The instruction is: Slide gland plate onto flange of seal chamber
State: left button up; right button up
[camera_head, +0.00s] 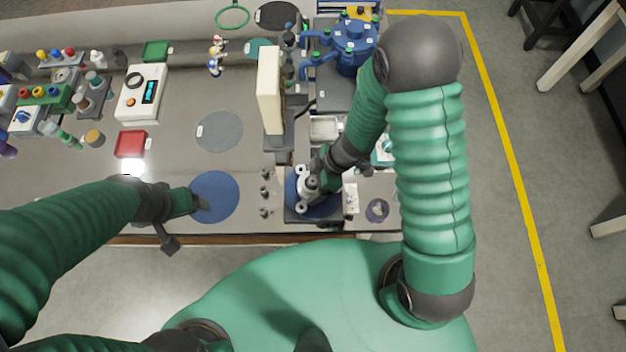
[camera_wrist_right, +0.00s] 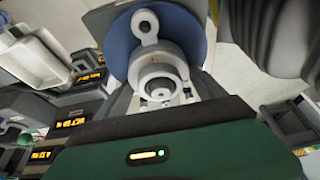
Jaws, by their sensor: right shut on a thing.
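The gland plate, a light grey ring with round ears (camera_head: 302,206), is at the front of the bench under my right gripper (camera_head: 313,181). The gripper is shut on it and hides part of it. The right wrist view shows the plate's ring and an upper ear (camera_wrist_right: 146,28), with a round metal bore or shaft end (camera_wrist_right: 160,90) in its middle. A blue round part (camera_wrist_right: 190,38) lies behind it. The seal chamber and its flange are mostly hidden, so I cannot tell whether the plate touches the flange. My left gripper (camera_head: 198,203) is over a blue round mat (camera_head: 222,190); its jaws are unclear.
Several small dark pegs (camera_head: 265,190) stand left of the work spot. A tall cream block (camera_head: 269,90) and a blue pump-like unit (camera_head: 354,45) stand behind. A grey round mat (camera_head: 219,131) is bare. The bench's front edge is close to both grippers.

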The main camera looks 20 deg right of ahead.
jog(key=shift+f, duration=0.3)
dwell(0.5)
jog(key=o, duration=1.8)
notch_tip(320, 180, up, 9)
jog(key=p, duration=1)
jog(key=shift+r, duration=0.1)
